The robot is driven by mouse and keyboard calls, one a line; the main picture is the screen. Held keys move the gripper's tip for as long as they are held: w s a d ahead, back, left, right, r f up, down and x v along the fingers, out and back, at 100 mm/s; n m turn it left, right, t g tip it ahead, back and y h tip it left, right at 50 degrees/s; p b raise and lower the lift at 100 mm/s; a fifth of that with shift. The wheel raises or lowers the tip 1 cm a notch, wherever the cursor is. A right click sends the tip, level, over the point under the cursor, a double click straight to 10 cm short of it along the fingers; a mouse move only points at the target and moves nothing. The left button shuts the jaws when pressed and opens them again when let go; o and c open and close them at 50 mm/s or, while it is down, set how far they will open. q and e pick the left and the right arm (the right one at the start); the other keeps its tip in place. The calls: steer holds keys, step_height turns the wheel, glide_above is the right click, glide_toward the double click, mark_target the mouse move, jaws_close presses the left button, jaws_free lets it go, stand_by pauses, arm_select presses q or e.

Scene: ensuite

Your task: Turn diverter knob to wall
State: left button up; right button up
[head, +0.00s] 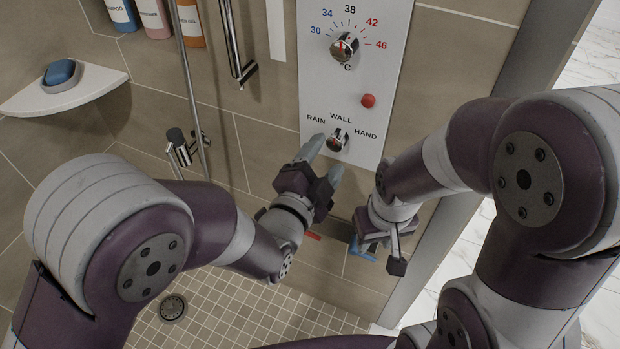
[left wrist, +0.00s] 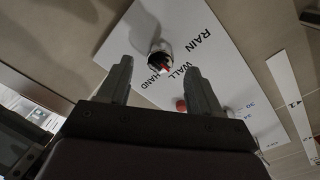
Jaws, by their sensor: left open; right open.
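The diverter knob (head: 338,141) is a small chrome knob low on the white panel, below the printed words RAIN, WALL and HAND. It also shows in the left wrist view (left wrist: 158,55), with a red mark on its face. My right gripper (head: 380,258) is open and empty, below and right of the panel.
On the white panel (head: 385,85), a temperature knob (head: 344,46) and a red button (head: 368,101) sit above the diverter. A hand shower bar (head: 187,90) stands left. A corner shelf (head: 100,82) holds a blue soap (head: 59,72). The wall's edge is at right.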

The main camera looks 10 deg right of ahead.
arm_select(q)
steer(key=v, duration=0.9)
steer(key=shift+s, duration=0.15)
steer(key=shift+a, duration=0.15)
steer(key=s+a+f+n+g+y, duration=0.2)
steer(key=f+n+g+y, duration=0.15)
steer(key=f, duration=0.25)
steer(key=s+a+f+n+g+y, duration=0.2)
steer(key=a+f+n+g, duration=0.15)
steer(key=f+g, duration=0.2)
steer(key=s+a+n+g+y, duration=0.2)
steer(key=a+n+g+y, duration=0.2)
steer(key=a+n, duration=0.5)
steer(key=w+a+r+n, duration=0.1)
steer(key=w+a+n, duration=0.1)
steer(key=a, duration=0.6)
step_height(320, 180, up, 15)
steer(key=p, duration=1.5)
steer(key=shift+w+a+r+p, duration=0.15)
steer(key=shift+w+a+p, duration=0.15)
steer(key=shift+a, duration=0.2)
